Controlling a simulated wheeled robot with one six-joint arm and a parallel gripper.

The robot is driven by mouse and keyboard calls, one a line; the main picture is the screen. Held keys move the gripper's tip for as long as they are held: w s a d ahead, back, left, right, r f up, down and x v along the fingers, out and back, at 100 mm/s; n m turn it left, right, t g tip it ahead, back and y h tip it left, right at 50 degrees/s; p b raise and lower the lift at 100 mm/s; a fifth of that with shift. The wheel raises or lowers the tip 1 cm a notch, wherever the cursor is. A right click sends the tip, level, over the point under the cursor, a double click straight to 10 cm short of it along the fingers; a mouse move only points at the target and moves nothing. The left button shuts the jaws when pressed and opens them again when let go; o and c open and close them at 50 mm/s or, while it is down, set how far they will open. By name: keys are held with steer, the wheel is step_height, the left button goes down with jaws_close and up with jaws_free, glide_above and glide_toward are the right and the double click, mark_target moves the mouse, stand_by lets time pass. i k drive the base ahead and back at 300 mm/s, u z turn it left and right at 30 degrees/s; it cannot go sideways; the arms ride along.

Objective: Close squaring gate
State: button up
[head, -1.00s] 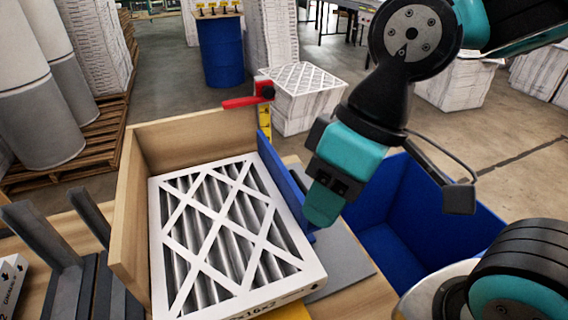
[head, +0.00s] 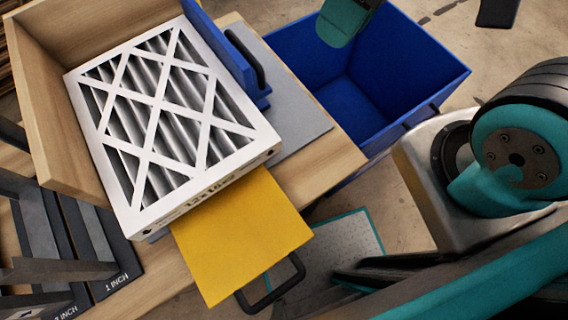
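The blue gate panel (head: 218,45) with a black handle (head: 246,56) stands upright along the right side of the white-framed pleated filter (head: 170,115). I cannot tell whether it touches the filter. The filter lies flat in a wooden corner fence (head: 50,125), with walls at its left and back. A yellow plate (head: 240,235) with a black loop handle (head: 272,285) lies at the filter's front edge. My gripper (head: 343,28) shows only as a teal tip at the top edge, over the blue bin and apart from the gate. Its opening is not clear.
A blue open bin (head: 410,60) stands right of the wooden bench (head: 325,165). A grey flat pad (head: 290,110) lies between gate and bin. Dark slotted racks marked 1 INCH (head: 95,245) stand at the lower left. My own base fills the lower right.

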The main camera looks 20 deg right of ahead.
mark_target(226, 240)
steer(key=z, duration=0.3)
steer(key=k, duration=1.2)
steer(key=u, duration=0.8)
steer(key=i, duration=0.5)
steer(key=k, duration=1.35)
